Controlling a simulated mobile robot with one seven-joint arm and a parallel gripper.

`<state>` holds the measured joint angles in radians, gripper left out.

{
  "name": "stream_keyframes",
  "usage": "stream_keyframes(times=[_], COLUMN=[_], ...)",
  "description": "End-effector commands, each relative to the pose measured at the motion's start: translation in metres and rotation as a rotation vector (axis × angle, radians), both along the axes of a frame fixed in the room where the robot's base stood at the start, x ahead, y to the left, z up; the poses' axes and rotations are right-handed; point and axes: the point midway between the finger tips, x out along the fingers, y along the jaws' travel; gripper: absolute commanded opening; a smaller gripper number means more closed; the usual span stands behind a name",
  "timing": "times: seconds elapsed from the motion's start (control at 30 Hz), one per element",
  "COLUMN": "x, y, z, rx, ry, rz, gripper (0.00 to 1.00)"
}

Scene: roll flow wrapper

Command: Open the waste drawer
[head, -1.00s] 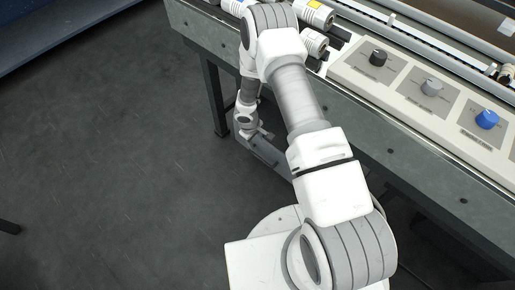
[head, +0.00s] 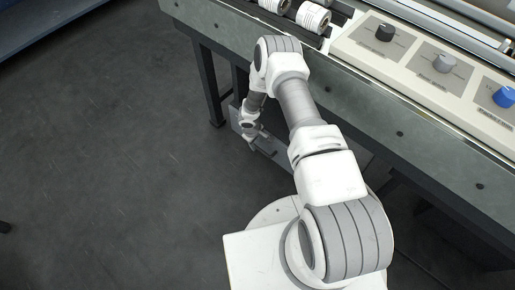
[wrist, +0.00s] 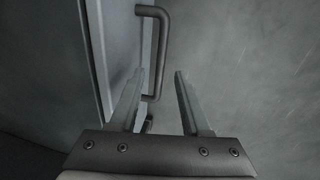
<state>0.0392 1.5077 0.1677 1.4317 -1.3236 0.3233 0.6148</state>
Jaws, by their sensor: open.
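The waste drawer shows as a grey panel low under the machine in the head view (head: 276,150), partly behind my arm. In the wrist view its pale grey front (wrist: 122,40) stands at the left. Its dark bar handle (wrist: 164,45) stands out from that front and runs down the middle of the picture. My gripper (wrist: 160,74) is open, with one finger at each side of the handle's line in the picture. I cannot tell how deep the handle sits between the fingers, and no contact is clear. In the head view my gripper (head: 251,143) is small, close to the drawer.
The machine's long frame (head: 335,90) runs above the drawer, with a dark leg (head: 209,88) to the left. A panel with knobs (head: 440,65) and several rolls (head: 312,17) are on top.

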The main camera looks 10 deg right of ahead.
Motion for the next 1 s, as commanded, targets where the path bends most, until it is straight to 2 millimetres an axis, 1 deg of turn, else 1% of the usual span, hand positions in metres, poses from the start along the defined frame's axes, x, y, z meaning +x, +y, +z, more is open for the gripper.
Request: stream_keyframes(times=[0.03,0.1,0.2,0.33,0.6,0.87,1.0], x=[0.001,0.001,0.003,0.004,0.004,0.004,0.004], y=[-0.002,-0.002,-0.004,-0.005,-0.005,-0.005,-0.005], z=[-0.013,-0.022,-0.03,-0.035,-0.035,-0.035,-0.035], rx=[0.001,0.002,0.001,0.0,0.0,0.0,0.0], ry=[0.001,0.001,0.0,0.0,0.0,0.0,0.0], rz=[-0.003,-0.003,-0.002,0.0,0.0,-0.001,-0.001], gripper=[0.47,0.47,0.47,0.47,0.47,0.0,0.0])
